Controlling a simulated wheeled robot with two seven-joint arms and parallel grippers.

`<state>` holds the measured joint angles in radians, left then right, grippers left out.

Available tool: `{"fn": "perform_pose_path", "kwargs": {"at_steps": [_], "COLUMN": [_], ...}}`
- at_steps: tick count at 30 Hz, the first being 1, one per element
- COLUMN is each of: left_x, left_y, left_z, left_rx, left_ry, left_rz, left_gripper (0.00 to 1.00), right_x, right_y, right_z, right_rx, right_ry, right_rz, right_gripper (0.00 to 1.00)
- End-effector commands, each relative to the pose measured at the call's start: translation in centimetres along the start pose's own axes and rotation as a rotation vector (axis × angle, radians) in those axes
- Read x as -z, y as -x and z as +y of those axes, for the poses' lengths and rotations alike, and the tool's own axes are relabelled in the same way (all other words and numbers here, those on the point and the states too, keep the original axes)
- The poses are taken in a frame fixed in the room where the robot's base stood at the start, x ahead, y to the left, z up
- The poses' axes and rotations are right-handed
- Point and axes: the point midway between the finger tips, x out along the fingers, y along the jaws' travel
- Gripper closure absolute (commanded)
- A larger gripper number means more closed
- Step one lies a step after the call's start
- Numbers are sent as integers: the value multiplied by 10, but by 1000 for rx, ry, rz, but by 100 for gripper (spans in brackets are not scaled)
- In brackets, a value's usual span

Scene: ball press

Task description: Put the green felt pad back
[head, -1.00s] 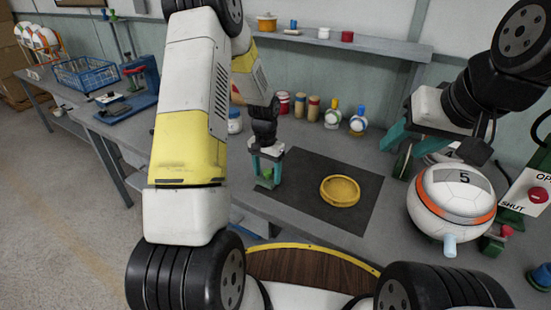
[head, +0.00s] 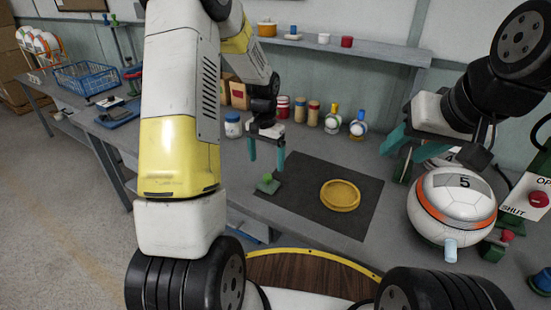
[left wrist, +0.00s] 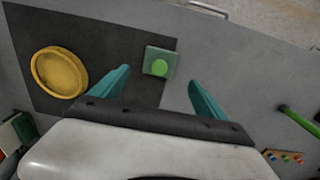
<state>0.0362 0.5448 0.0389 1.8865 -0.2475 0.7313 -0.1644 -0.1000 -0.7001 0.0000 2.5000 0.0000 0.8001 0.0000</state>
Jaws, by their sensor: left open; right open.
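The green felt pad (head: 267,187) is a small dark green square with a brighter round green knob on top. It lies flat at the left edge of the dark mat (head: 308,212), and in the left wrist view the pad (left wrist: 150,69) appears at the mat's edge. My left gripper (head: 266,166) is open and empty above the pad, with its teal fingers apart on either side of it in the left wrist view (left wrist: 159,79).
A yellow round dish (head: 340,195) sits on the mat. A white jar (head: 233,126) and several bottles and cans stand behind. A blue basket (head: 87,76) is at the far left. A panel with a red button (head: 538,199) is at the right. The mat's front is clear.

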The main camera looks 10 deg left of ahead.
Motion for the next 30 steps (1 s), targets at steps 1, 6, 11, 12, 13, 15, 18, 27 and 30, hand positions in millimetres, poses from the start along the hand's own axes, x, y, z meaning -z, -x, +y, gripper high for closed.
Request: {"fn": "perform_pose_path", "kwargs": {"at_steps": [1,6,11,12,13,15,18,27,30], "left_x": [0,0,-3,-6,-9,-19,-42,-133,-164], "left_y": [10,33,50,59,68,92,133,220,234], "left_z": [0,0,2,3,5,10,21,65,80], "left_rx": [1,0,2,4,7,11,16,-4,-21], "left_ry": [0,1,6,11,17,36,73,185,218], "left_rz": [3,1,12,23,35,73,142,365,437], "left_gripper": [15,15,15,15,15,15,15,15,15], "right_x": [0,0,0,0,0,0,0,0,0], "right_y": [0,0,0,0,0,0,0,0,0], "right_z": [0,0,0,0,0,0,0,0,0], "right_rx": [0,0,0,0,0,0,0,0,0], "right_ry": [0,0,0,0,0,0,0,0,0], "right_rz": [0,0,0,0,0,0,0,0,0], "right_gripper": [52,52,52,52,52,52,52,52,52]}}
